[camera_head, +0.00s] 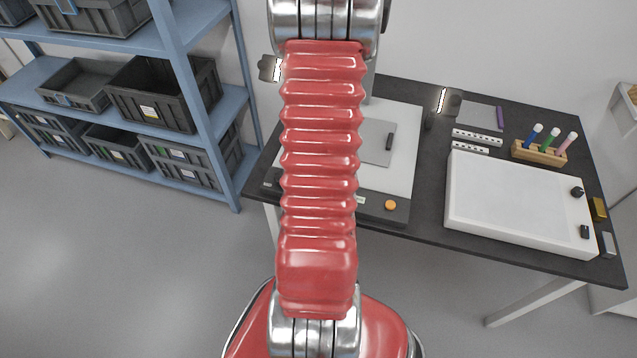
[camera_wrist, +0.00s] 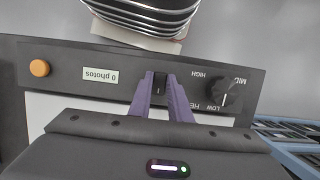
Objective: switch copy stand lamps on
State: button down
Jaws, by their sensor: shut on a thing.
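The copy stand (camera_head: 400,211) stands on the dark table, partly hidden behind my red arm. Its lamp heads, left (camera_head: 271,68) and right (camera_head: 442,100), show white strips; I cannot tell whether they are lit. The wrist view shows its front panel (camera_wrist: 110,55) upside down, with an orange button (camera_wrist: 39,68), a "0 photos" label (camera_wrist: 100,76) and a black dial (camera_wrist: 225,93) marked LOW, MID and HIGH. My gripper (camera_wrist: 160,80) has its purple fingers shut on a small black switch (camera_wrist: 159,85) between label and dial. The head view hides my gripper behind my arm.
Right of the stand are a white light box (camera_head: 515,195), a wooden rack (camera_head: 540,153) of coloured pens and white scale bars (camera_head: 475,140). A blue shelf (camera_head: 205,110) with dark crates is at the left. The floor in front is clear.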

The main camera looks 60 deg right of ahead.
jog(key=shift+d+f+y, duration=0.1)
jog(key=shift+d+y, duration=0.1)
jog(key=shift+y, duration=0.3)
jog(key=c, duration=1.6)
grip_release()
jog(key=shift+c, duration=0.2)
jog(key=v, duration=0.7)
jog(key=shift+r, duration=0.25)
jog(key=shift+d, duration=0.1)
